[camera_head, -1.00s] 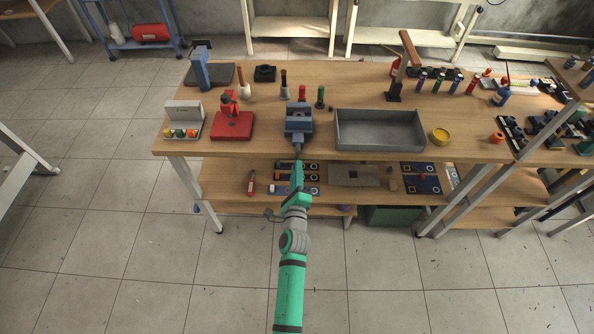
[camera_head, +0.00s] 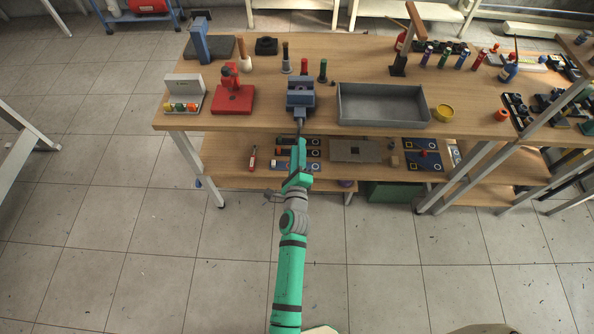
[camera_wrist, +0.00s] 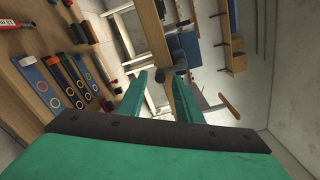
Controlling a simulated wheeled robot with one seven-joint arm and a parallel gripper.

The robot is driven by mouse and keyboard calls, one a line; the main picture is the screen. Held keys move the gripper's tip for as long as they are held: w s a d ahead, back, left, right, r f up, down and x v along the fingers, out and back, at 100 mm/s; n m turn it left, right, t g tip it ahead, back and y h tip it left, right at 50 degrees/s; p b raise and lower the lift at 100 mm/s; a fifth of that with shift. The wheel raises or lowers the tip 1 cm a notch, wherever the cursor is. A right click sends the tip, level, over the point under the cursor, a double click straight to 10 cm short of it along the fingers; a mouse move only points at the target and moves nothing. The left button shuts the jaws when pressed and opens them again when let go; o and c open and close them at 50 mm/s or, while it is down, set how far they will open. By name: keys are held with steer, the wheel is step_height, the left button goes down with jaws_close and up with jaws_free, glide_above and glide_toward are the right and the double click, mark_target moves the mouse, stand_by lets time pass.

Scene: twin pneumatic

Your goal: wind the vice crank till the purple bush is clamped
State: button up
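The blue-grey vice (camera_head: 300,98) stands at the front edge of the bench top. Its grey screw and crank (camera_head: 299,124) stick out toward me over the edge. My gripper (camera_head: 301,146) is just in front of the crank. In the wrist view the two green fingers of my gripper (camera_wrist: 160,97) are apart, with nothing seen held between them. A dark round knob (camera_wrist: 180,69) and the blue vice body (camera_wrist: 185,45) lie just beyond the fingertips. I cannot make out a purple bush between the jaws.
A grey tray (camera_head: 384,119) is right of the vice, and a red press-like fixture (camera_head: 233,98) is left. Several pegs stand behind the vice. The floor in front is clear.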

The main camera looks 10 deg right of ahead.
steer(key=v, duration=0.8)
steer(key=shift+s, duration=0.35)
steer(key=shift+a, duration=0.15)
steer(key=s+a+f+n+g+y, duration=0.1)
steer(key=s+a+n, duration=0.35)
steer(key=s, duration=0.35)
steer(key=s+a+n+y, duration=0.1)
steer(key=s+a+n, duration=0.4)
steer(key=s, duration=0.4)
steer(key=s+a+r+n+y, duration=0.1)
steer(key=s+r+n, duration=0.3)
steer(key=s+n, duration=0.4)
steer(key=s+a+r+n+g+y, duration=0.1)
steer(key=s+r+n, duration=0.3)
steer(key=s+n, duration=0.5)
steer(key=shift+r+y, duration=0.35)
steer(key=shift+y, duration=0.15)
